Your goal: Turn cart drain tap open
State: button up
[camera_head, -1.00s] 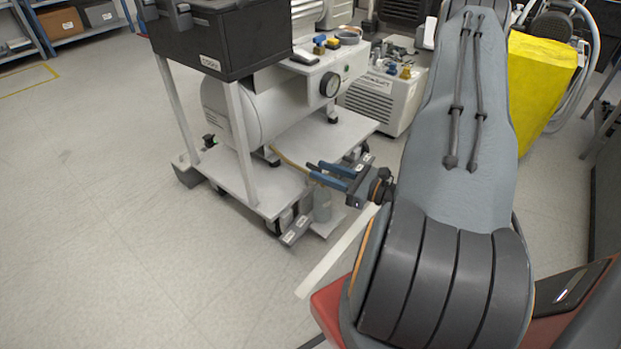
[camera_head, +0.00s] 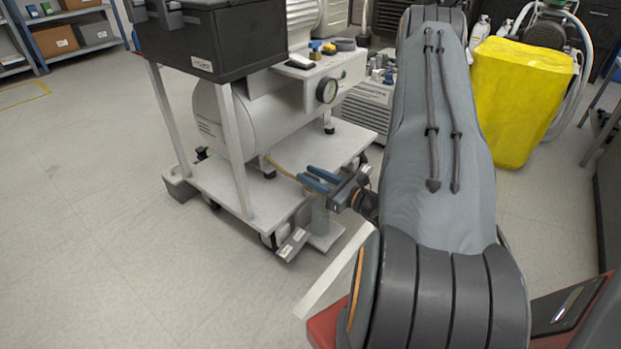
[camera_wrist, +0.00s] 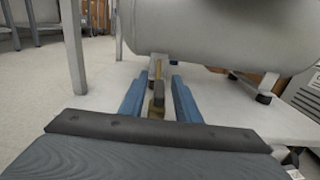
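The cart (camera_head: 240,185) carries a grey cylindrical tank (camera_head: 222,122) on its lower shelf. A small brass drain tap (camera_wrist: 157,95) shows below the tank in the wrist view. My gripper (camera_head: 318,178) is at the right front edge of the cart's lower shelf, its blue fingers pointing at the space under the tank. In the wrist view my gripper (camera_wrist: 158,95) is open, with the tap showing between its two blue fingers and a gap on each side. Whether the fingertips reach as far as the tap I cannot tell.
A cart leg (camera_wrist: 73,45) stands left of the fingers in the wrist view. A grey pedal-like block (camera_head: 292,244) and a pale cylinder (camera_head: 320,215) are near the cart's front corner. A yellow-covered object (camera_head: 515,95) stands at the right. The floor at left is clear.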

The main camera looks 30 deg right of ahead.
grip_shut()
jog(key=shift+y, duration=0.3)
jog(key=n+g+y+p, duration=0.1)
jog(key=n+g+y, duration=0.2)
jog(key=n+y, duration=0.1)
jog(key=shift+y+p, duration=0.35)
jog(key=shift+y, duration=0.05)
jog(key=n+g+y, duration=0.3)
jog(key=g, duration=0.1)
jog(key=shift+f+n+y, duration=0.1)
jog(key=shift+n+y, duration=0.2)
jog(key=shift+n, duration=0.1)
jog(key=n+g+y+b, duration=0.1)
jog(key=n+g, duration=0.1)
jog(key=g, duration=0.1)
jog(key=n+g+y+b, duration=0.1)
jog(key=n+g, duration=0.1)
jog(key=g, duration=0.1)
jog(key=shift+g+y+b, duration=0.3)
jog(key=shift+g+b, duration=0.1)
jog(key=shift+n+g+b, duration=1.1)
jog(key=shift+n+g, duration=0.4)
jog(key=shift+g, duration=1)
